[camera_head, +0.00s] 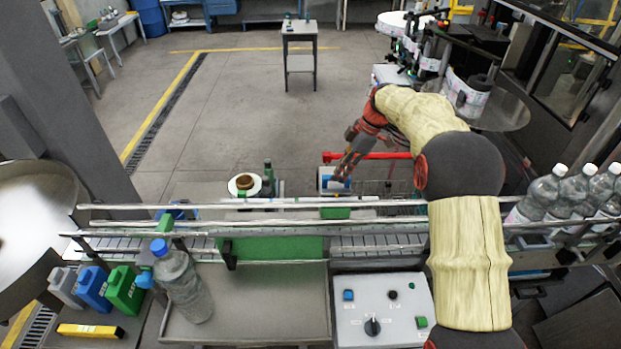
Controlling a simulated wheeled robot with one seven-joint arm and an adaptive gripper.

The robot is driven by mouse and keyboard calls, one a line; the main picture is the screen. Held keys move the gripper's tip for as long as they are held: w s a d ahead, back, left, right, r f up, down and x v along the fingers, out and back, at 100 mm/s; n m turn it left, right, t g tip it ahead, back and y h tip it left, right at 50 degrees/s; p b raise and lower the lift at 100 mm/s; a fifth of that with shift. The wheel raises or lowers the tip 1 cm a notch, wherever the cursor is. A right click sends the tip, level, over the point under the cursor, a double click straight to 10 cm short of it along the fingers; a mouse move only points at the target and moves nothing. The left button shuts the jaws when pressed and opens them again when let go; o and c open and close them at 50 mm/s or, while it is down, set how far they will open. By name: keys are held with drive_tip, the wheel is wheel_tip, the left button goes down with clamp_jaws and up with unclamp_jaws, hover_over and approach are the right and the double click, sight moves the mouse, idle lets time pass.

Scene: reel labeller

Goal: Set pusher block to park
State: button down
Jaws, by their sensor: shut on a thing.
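The pusher block looks to be the blue and white block (328,184) just beyond the conveyor's far guide rail, right of the picture's middle. A green piece (336,213) shows directly below it at the rail; whether the two are joined I cannot tell. My gripper (342,174) reaches down from the upper right and is shut on the blue block. Its fingers cover part of the block's upper right side. No marking for the park position can be made out.
The conveyor (380,243) with metal guide rails runs across the view. Clear bottles (540,195) stand on it at right. A label reel (244,185) lies left of the block. A control panel (383,309) and a large bottle (182,285) are in front. Red bars (370,156) lie behind.

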drive_tip(key=d, duration=0.7)
drive_tip(key=shift+w+d+b, duration=0.25)
drive_tip(key=shift+d+b, duration=0.1)
drive_tip(key=shift+b, duration=0.05)
drive_tip(key=shift+r, duration=0.1)
drive_tip(key=c, duration=1.8)
unclamp_jaws()
drive_tip(key=shift+d, duration=0.2)
drive_tip(key=shift+o, duration=0.4)
drive_tip(key=shift+a, duration=0.1)
drive_tip(key=v, duration=1.1)
drive_tip(key=shift+d+r, duration=0.25)
drive_tip(key=shift+r, duration=0.1)
